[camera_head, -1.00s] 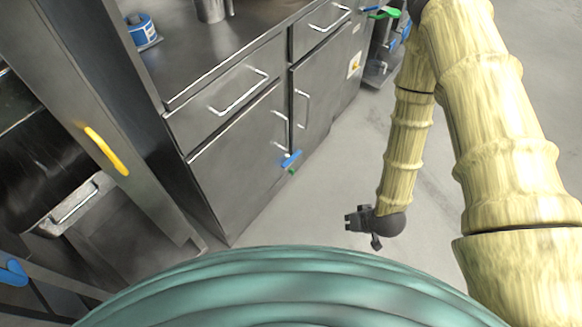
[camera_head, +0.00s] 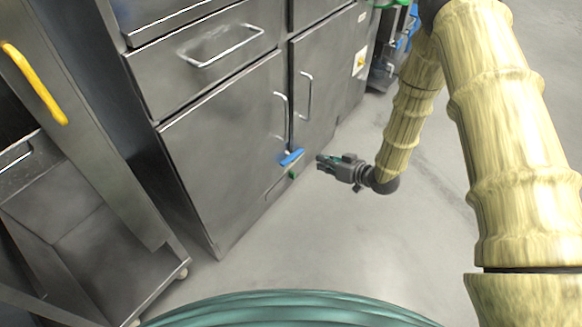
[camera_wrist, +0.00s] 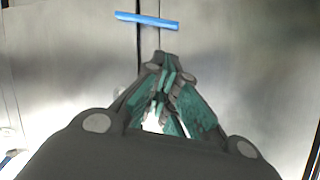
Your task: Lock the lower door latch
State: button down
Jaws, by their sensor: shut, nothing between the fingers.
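The lower door latch is a blue bar (camera_head: 291,157) low on the metal cabinet, by the seam between its two doors. It also shows in the wrist view (camera_wrist: 146,20), lying nearly level across the dark door seam, beyond my fingertips. A small green piece (camera_head: 292,175) sits just below it in the head view. My gripper (camera_head: 321,162) is to the right of the blue latch, at about its height in the picture, and apart from it. Its fingers point left toward the cabinet. In the wrist view the fingers (camera_wrist: 160,66) are shut together and hold nothing.
The left cabinet door (camera_head: 225,150) and right cabinet door (camera_head: 325,75) look closed, with upright handles. A drawer (camera_head: 200,70) is above. A stand with a yellow handle (camera_head: 36,82) is at left. Grey floor (camera_head: 440,230) is open around my arm.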

jog(key=w+a+f+n+y+b, duration=0.1)
jog(key=w+a+n+y+b, duration=0.1)
jog(key=w+b, duration=0.2)
jog(key=b, duration=0.7)
send_over(282, 159)
jog(key=d, duration=0.4)
notch_tip(282, 159, down, 3)
jog(key=shift+s+a+f+n+g+y+b, duration=0.15)
jog(key=shift+s+a+f+g+y+b, duration=0.1)
jog(key=shift+f+b, duration=0.35)
jog(key=shift+s+a+f+n+g+y+b, duration=0.15)
jog(key=shift+s+f+b, duration=0.15)
jog(key=shift+f, duration=0.5)
jog(key=p, duration=0.1)
jog(key=f+n+p, duration=0.1)
jog(key=shift+s+a+t+p, duration=0.2)
jog(key=shift+s+t+p, duration=0.1)
jog(key=shift+s+p, duration=0.1)
jog(key=shift+s+a+f+p, duration=0.1)
jog(key=shift+f+p, duration=0.2)
jog(key=shift+f, duration=0.05)
